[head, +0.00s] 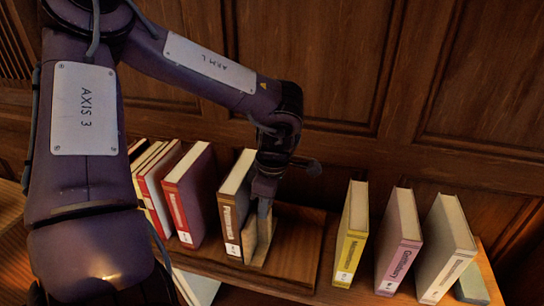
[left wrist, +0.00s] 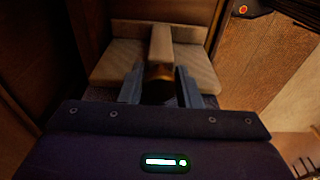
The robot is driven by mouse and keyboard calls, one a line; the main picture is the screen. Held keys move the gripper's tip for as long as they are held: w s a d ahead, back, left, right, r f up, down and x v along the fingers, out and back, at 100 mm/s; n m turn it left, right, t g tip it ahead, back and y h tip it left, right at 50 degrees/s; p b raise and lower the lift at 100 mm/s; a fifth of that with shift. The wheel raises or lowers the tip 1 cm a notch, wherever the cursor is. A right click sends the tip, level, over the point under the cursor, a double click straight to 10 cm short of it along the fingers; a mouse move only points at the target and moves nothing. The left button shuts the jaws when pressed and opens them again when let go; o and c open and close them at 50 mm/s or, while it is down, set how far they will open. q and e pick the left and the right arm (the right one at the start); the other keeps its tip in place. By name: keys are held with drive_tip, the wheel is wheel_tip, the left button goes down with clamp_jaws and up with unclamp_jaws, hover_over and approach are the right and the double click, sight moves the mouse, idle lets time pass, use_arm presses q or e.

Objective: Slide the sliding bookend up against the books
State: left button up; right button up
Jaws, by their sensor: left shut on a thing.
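The sliding bookend (head: 264,240), a pale wooden piece, stands on the wooden shelf board just right of a brown-spined book (head: 230,226). In the head view it looks very close to that book; I cannot tell whether they touch. My left gripper (head: 265,190) comes down from above and is shut on the bookend's upper part. In the left wrist view, the two fingers (left wrist: 160,88) close on the bookend's upright fin (left wrist: 161,42), with its wider plate (left wrist: 198,72) behind. My right gripper is not in view.
Left of the brown book stand a red book (head: 186,200) and several tilted books. To the right, across bare board (head: 300,245), stand a yellow book (head: 352,235), a pink book (head: 399,243) and a grey-brown book (head: 446,248). A panelled wall (head: 330,60) rises behind.

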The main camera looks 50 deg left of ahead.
sight(251, 208)
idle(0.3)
use_arm(q)
drive_tip(key=shift+s+a+r+p, duration=0.1)
drive_tip(key=shift+s+a+p, duration=0.35)
drive_tip(key=shift+a, duration=0.3)
drive_tip(key=shift+s+a+p, duration=0.3)
drive_tip(key=shift+s+a, duration=0.1)
drive_tip(key=shift+a, duration=0.35)
drive_tip(key=shift+s+a+p, duration=0.25)
drive_tip(key=shift+s+a, duration=0.1)
drive_tip(key=shift+a, duration=0.2)
drive_tip(key=shift+s+a+p, duration=0.2)
drive_tip(key=shift+s+a, duration=0.15)
drive_tip(key=shift+a, duration=0.3)
drive_tip(key=shift+s+a+p, duration=0.5)
drive_tip(key=shift+a, duration=0.35)
drive_tip(key=shift+s+a+p, duration=0.45)
drive_tip(key=shift+s+a, duration=0.1)
drive_tip(key=shift+a, duration=0.25)
drive_tip(key=shift+s+a+p, duration=0.5)
drive_tip(key=shift+a, duration=0.35)
